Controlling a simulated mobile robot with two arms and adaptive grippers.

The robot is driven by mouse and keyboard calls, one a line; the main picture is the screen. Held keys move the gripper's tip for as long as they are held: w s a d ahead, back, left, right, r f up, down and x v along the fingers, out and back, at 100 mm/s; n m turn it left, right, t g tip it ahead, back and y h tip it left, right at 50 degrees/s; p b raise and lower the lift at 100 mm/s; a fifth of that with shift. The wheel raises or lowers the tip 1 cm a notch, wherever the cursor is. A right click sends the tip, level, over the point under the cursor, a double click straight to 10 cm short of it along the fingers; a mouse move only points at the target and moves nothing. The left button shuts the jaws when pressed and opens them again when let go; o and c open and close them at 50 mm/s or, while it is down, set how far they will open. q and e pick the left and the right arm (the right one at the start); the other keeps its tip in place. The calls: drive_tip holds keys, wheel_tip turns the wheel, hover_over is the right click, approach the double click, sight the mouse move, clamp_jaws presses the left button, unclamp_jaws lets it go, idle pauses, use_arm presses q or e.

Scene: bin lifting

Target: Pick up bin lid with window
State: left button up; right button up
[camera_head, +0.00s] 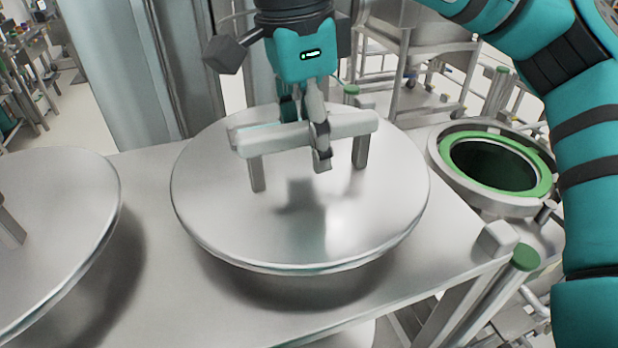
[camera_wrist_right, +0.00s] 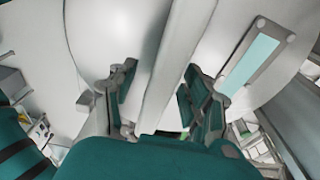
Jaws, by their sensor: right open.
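The round metal lid with window (camera_head: 215,205) lies on the metal table in the middle of the head view. Its raised bar handle (camera_head: 350,125) stands on two posts. A framed rectangular window (camera_wrist_right: 254,64) shows on the lid in the wrist view; the handle and gripper mostly hide it in the head view. My right gripper (camera_head: 305,135) is open and points down at the handle's middle, with one finger on the near side and one behind. In the wrist view the handle (camera_wrist_right: 172,65) runs between the open fingers (camera_wrist_right: 160,105). My left gripper is not in view.
Another round metal lid (camera_head: 65,215) lies at the left of the table (camera_head: 150,265). A round vessel with a green-rimmed opening (camera_head: 440,150) stands beyond the table's right edge. A post with a green cap (camera_head: 525,256) stands at the table's right corner.

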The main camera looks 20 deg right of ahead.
drive_tip(key=shift+f, duration=0.3)
clamp_jaws()
idle(0.5)
drive_tip(key=shift+w, duration=0.15)
drive_tip(key=shift+r, duration=0.1)
drive_tip(key=shift+r, duration=0.1)
